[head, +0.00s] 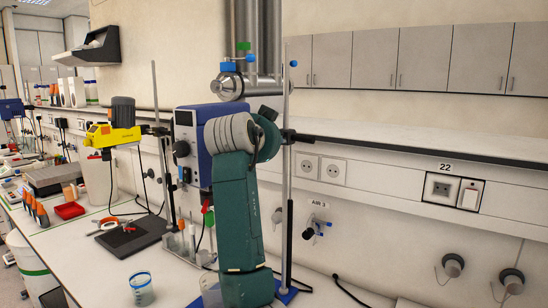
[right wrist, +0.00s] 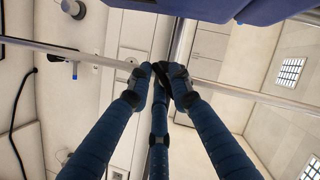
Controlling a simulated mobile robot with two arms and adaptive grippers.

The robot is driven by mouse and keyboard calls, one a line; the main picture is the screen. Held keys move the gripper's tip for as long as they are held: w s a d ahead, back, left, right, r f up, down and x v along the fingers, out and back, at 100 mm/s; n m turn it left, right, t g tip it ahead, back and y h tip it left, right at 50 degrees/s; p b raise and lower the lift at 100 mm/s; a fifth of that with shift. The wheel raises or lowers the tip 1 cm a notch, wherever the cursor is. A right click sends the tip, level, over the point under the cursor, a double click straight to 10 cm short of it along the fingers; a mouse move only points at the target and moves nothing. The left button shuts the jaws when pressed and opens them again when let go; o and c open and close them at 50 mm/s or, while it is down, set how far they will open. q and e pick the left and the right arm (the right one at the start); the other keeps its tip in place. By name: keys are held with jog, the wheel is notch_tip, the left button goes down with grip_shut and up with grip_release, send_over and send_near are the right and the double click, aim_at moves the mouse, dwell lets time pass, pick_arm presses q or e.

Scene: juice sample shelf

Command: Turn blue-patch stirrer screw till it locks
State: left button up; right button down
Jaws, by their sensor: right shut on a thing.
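The blue and white stirrer (head: 205,125) hangs on a tall metal stand rod (head: 288,190) in the middle of the head view. A dark clamp (head: 292,136) sits on the rod beside it. My right arm covers part of the stirrer, and its gripper is hidden behind my wrist there. In the right wrist view, the blue fingers of my right gripper (right wrist: 162,73) close together on a small dark screw near the rod crossing. The fingertips hide most of the screw, so its turn cannot be seen. The stirrer's blue underside (right wrist: 245,10) shows at the top. My left gripper is out of view.
A yellow stirrer (head: 113,135) on another stand is to the left, above a black plate (head: 135,236). A beaker (head: 141,290) stands at the bench front. Test tubes (head: 176,243) stand close left of my arm. The bench right of the rod is mostly clear.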

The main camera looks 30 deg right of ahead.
jog(key=shift+f+m+t+b, duration=0.2)
jog(key=shift+m+t+b, duration=0.3)
jog(key=shift+m+b, duration=0.35)
dwell(0.9)
jog(key=c, duration=1.6)
grip_release()
jog(key=shift+c, duration=0.2)
jog(key=shift+o, duration=0.6)
jog(key=shift+r, duration=0.15)
jog(key=v, duration=1.2)
jog(key=shift+c, duration=0.2)
